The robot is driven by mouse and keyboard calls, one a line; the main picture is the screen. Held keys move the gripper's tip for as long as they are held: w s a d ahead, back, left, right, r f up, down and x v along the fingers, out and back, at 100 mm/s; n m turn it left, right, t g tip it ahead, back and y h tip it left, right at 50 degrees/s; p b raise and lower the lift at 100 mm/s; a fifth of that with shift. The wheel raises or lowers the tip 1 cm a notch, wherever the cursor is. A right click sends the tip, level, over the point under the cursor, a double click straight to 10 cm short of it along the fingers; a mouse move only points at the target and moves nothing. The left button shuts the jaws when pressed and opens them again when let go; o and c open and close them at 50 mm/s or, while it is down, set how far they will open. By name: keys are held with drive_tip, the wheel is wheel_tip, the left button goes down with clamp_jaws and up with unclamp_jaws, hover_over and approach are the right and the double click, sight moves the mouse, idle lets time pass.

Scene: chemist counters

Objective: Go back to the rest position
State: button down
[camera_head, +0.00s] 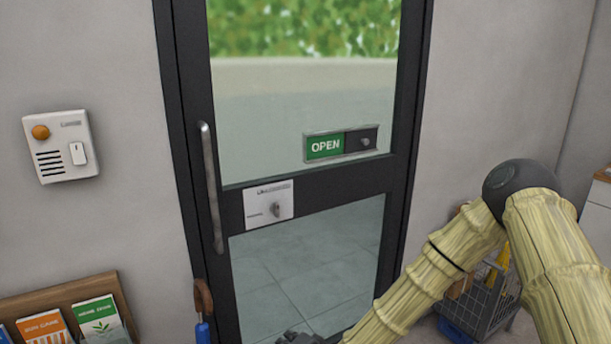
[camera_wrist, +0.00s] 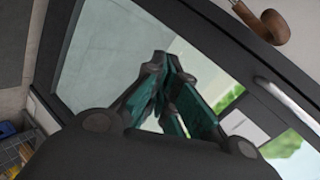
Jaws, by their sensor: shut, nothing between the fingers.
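My gripper (camera_wrist: 165,85) shows in the wrist view with its dark green fingers brought together and nothing between them. It is in front of the lower glass of a dark-framed door (camera_head: 183,130), which appears tilted in the wrist view. In the head view only a dark bit of my gripper (camera_head: 298,338) shows at the bottom edge; the fingers are out of frame. My arm (camera_head: 430,275) reaches in from the right and slopes down and left across the lower part of the door. The arm is bent at a dark joint.
The door has a long handle (camera_head: 210,185), an OPEN sign (camera_head: 325,147) and a lock plate (camera_head: 268,205). A wall intercom (camera_head: 60,146) and a leaflet rack (camera_head: 60,297) are at left. A brown hooked handle (camera_head: 203,298) stands beside the door. A basket (camera_head: 485,300) is behind my arm.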

drive_tip(key=s+d+f+n+g+h, duration=0.25)
drive_tip(key=s+d+f, duration=0.35)
drive_tip(key=s+f, duration=0.4)
drive_tip(key=s+d+f+n+g+h, duration=0.1)
drive_tip(key=s+d+f+n+g, duration=0.15)
drive_tip(key=s+d+f, duration=0.65)
drive_tip(key=s+d+n+g+h, duration=0.1)
drive_tip(key=s+d+g+h, duration=0.1)
drive_tip(key=s+d, duration=0.4)
drive_tip(key=s+d+f+n+g+h, duration=0.1)
drive_tip(key=s+d+g, duration=0.2)
drive_tip(key=s, duration=1.1)
drive_tip(key=d, duration=0.3)
drive_tip(key=shift+s+d+h, duration=0.3)
drive_tip(key=shift+s+h, duration=0.05)
drive_tip(key=shift+f, duration=0.1)
